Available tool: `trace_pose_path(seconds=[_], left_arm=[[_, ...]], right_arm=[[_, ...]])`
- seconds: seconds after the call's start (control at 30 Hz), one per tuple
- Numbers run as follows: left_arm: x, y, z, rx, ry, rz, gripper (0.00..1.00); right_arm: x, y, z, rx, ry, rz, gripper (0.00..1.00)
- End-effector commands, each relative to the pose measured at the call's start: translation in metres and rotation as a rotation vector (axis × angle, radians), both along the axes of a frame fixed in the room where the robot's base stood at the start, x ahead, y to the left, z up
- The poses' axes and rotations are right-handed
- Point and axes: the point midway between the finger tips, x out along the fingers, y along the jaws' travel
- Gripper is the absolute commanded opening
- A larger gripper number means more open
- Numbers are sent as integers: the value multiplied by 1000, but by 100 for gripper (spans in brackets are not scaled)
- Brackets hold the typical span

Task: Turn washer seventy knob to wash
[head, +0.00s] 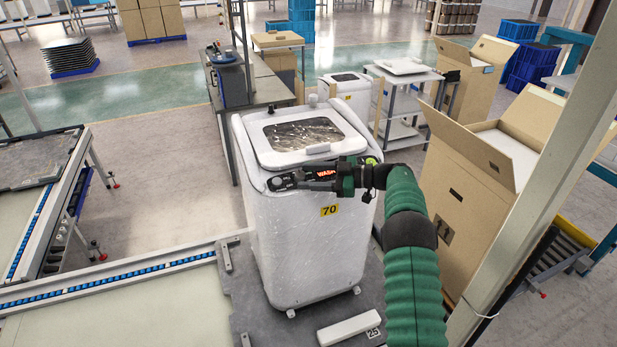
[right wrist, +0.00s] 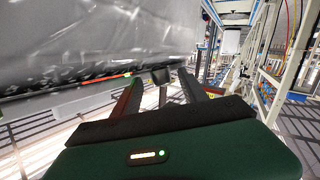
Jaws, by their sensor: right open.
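The washer (head: 305,240) is a white top-loader with a clear lid and a yellow label reading 70. Its front panel has a red lit display (head: 325,173) that reads WASH. A dark knob (head: 278,184) sits at the panel's left end. My right gripper (head: 300,180) reaches in from the right along the panel, with its fingertips close to the knob. In the right wrist view the two fingers (right wrist: 160,92) are apart, with a small dark block (right wrist: 160,75) just beyond and between their tips. Contact cannot be told. My left gripper is not in view.
An open cardboard box (head: 465,205) stands right of the washer, beside a pale post (head: 545,165). A conveyor with blue rollers (head: 130,273) runs at the left. A metal workbench (head: 250,85) and a shelf cart (head: 403,85) stand behind. A white block (head: 348,328) lies in front.

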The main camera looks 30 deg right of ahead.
Motion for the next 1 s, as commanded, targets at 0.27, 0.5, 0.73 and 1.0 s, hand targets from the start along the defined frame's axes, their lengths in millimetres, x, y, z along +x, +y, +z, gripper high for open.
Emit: trace_pose_path(seconds=[0.27, 0.5, 0.73, 1.0], left_arm=[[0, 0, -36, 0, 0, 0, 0], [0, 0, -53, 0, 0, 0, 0], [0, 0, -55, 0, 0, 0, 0], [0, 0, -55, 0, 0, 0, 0]], right_arm=[[-50, -50, 2, -2, -1, -6, 50], [-97, -94, 13, -1, 0, -3, 50], [-115, -111, 21, 1, 2, -2, 50], [-116, -110, 22, 1, 2, -1, 50]])
